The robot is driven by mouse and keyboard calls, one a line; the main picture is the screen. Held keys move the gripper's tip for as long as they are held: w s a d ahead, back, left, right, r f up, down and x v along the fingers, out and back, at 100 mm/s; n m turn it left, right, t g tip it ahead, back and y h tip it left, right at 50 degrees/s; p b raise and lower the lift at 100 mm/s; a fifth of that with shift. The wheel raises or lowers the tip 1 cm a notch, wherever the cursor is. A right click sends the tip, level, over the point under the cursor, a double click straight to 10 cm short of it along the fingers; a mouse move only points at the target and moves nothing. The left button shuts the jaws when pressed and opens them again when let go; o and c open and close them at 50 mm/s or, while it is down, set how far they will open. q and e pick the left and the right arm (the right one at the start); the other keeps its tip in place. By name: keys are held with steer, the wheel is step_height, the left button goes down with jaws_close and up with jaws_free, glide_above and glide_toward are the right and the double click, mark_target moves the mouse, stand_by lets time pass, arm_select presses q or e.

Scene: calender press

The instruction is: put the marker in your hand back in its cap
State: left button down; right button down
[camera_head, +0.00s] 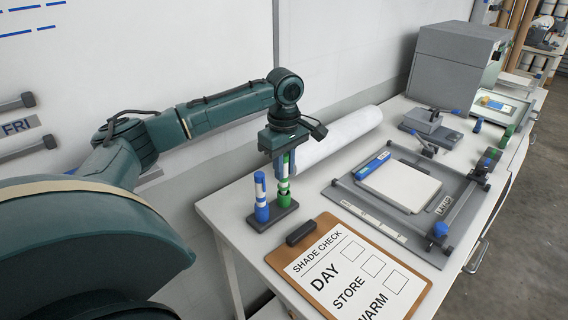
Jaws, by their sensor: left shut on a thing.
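A dark marker stand (257,223) sits at the left end of the white table. A blue-and-white marker (260,189) stands upright at its left in a blue base. A green cap (284,200) stands at its right. My left gripper (285,160) points down above the green cap and is shut on a white marker with green bands (283,180). This marker is upright and in line with the cap. Its lower end is at the cap's mouth; I cannot tell whether it is inside or just above. The gripper hides its upper part. My right gripper is out of view.
A clipboard with a "SHADE CHECK" sheet (345,268) lies in front of the stand. A white roll (340,135) lies behind it. A grey frame with rods (345,196) holds a pale pad to the right. A grey box (450,65) stands at the back.

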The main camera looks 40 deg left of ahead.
arm_select(q)
steer(key=shift+f, duration=0.7)
steer(key=c, duration=1.2)
jaws_free()
step_height(320, 180, up, 13)
steer(key=shift+r, duration=0.15)
